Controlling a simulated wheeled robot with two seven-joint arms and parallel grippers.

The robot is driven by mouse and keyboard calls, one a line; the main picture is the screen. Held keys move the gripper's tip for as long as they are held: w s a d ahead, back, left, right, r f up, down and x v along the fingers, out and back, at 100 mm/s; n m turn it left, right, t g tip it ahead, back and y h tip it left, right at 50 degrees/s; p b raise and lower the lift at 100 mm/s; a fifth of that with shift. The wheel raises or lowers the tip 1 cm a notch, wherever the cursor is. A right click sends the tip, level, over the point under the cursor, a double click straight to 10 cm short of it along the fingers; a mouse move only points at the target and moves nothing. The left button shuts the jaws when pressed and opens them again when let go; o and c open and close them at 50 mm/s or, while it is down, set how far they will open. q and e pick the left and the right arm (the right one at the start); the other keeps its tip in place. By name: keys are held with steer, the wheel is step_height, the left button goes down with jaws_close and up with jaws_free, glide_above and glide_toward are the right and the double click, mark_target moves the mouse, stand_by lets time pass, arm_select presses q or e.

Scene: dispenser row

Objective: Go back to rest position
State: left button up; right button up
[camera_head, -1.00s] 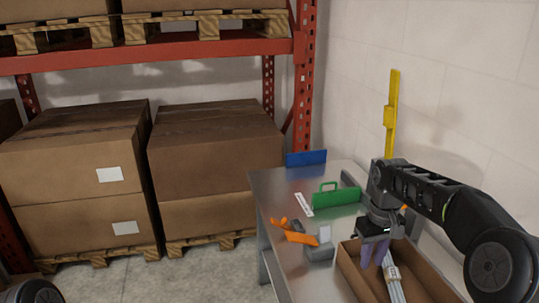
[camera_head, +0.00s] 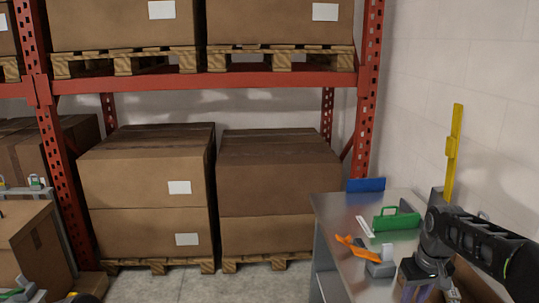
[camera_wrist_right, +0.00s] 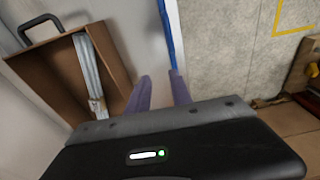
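My right gripper (camera_head: 418,292) is at the lower right of the head view, in front of the metal table, with its lower end cut off by the frame. In the right wrist view its two purple fingers (camera_wrist_right: 161,90) stand apart with nothing between them. An open cardboard box (camera_wrist_right: 38,66) holding white tubes (camera_wrist_right: 90,65) lies to the left of the fingers there, apart from them. My left gripper is not in view.
The metal table (camera_head: 340,258) carries a green handled item (camera_head: 397,221), an orange tool (camera_head: 355,248) and a blue panel (camera_head: 366,185). A red rack (camera_head: 366,100) with boxed pallets (camera_head: 150,175) stands behind. A yellow upright (camera_head: 453,150) is by the wall.

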steer(key=w+a+f+t+y, duration=0.2)
steer(key=w+a+f, duration=0.2)
steer(key=a+f, duration=0.4)
steer(key=s+a+f+m+t+y, duration=0.1)
steer(key=s+a+f, duration=0.35)
steer(key=f, duration=0.25)
steer(key=s+a+f+m, duration=0.1)
steer(key=s+a+f, duration=0.2)
steer(key=a+f, duration=0.3)
steer(key=s+a+f+g, duration=0.1)
steer(key=s+a+f, duration=0.2)
steer(key=s, duration=0.5)
steer(key=s+a+f+g, duration=0.1)
steer(key=s+a+f, duration=0.2)
steer(key=s, duration=0.6)
steer(key=s+a+f+g+y, duration=0.1)
steer(key=s+a+f+g, duration=0.1)
steer(key=s+f, duration=0.4)
steer(key=s+a, duration=0.1)
steer(key=s, duration=0.2)
steer(key=shift+s+a+f+m, duration=0.15)
steer(key=shift+f+m, duration=0.15)
steer(key=shift+f, duration=0.1)
